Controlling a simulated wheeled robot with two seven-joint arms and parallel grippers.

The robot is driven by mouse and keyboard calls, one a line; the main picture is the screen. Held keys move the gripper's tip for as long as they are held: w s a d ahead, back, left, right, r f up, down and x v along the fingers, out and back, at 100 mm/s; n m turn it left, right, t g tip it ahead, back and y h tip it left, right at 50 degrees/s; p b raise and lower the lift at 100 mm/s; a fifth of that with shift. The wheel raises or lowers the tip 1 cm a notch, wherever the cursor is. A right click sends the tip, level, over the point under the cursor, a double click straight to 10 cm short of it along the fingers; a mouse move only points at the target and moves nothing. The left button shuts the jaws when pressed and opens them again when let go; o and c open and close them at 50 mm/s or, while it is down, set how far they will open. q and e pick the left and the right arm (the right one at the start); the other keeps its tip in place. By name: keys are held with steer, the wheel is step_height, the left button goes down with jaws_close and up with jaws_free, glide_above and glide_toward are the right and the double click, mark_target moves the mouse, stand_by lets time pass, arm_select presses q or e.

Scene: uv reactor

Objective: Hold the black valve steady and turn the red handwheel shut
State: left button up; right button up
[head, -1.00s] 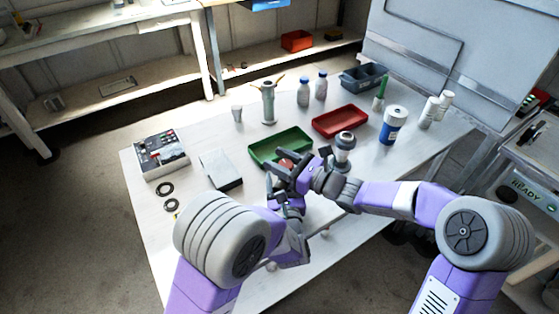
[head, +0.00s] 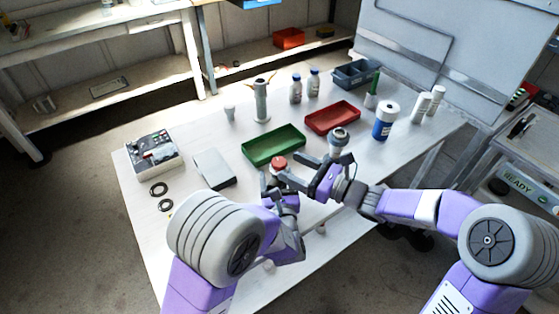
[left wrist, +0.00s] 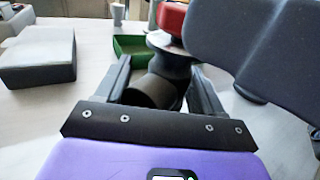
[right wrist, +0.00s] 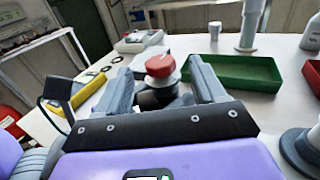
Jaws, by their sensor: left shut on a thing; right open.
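The red handwheel (head: 278,163) sits on top of the black valve, in front of the green tray. In the left wrist view the black valve (left wrist: 155,90) lies between the fingers of my left gripper (left wrist: 160,85), which is shut on it; the handwheel (left wrist: 172,18) shows above, partly hidden by a dark finger of my right gripper. My right gripper (right wrist: 160,68) is open. Its two fingers stand apart to either side of the handwheel (right wrist: 160,65) in the right wrist view, with the black valve (right wrist: 152,100) below. I cannot tell whether a finger touches the wheel.
A green tray (head: 247,157) stands just behind the valve and a red tray (head: 310,124) farther right. A grey-topped cylinder (head: 338,140) stands close to my right gripper. A grey box (head: 212,172) and a control box (head: 154,160) are at the left.

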mark_target(272, 162)
steer(key=v, duration=0.5)
steer(key=shift+d, duration=0.1)
steer(key=w+a+n+g+y, duration=0.1)
steer(key=w+a+g, duration=0.1)
steer(key=a, duration=0.1)
steer(key=w+a+n+g, duration=0.1)
steer(key=a+n+g, duration=0.1)
steer(key=a, duration=0.2)
steer(key=w+a+n+g+y, duration=0.1)
steer(key=w+a+g, duration=0.1)
steer(key=a+g, duration=0.1)
steer(key=shift+w+a+f+n+y, duration=0.2)
steer(key=shift+w+a+n+y, duration=0.1)
steer(key=shift+a+n, duration=0.1)
stand_by(0.4)
steer(key=shift+c, duration=0.3)
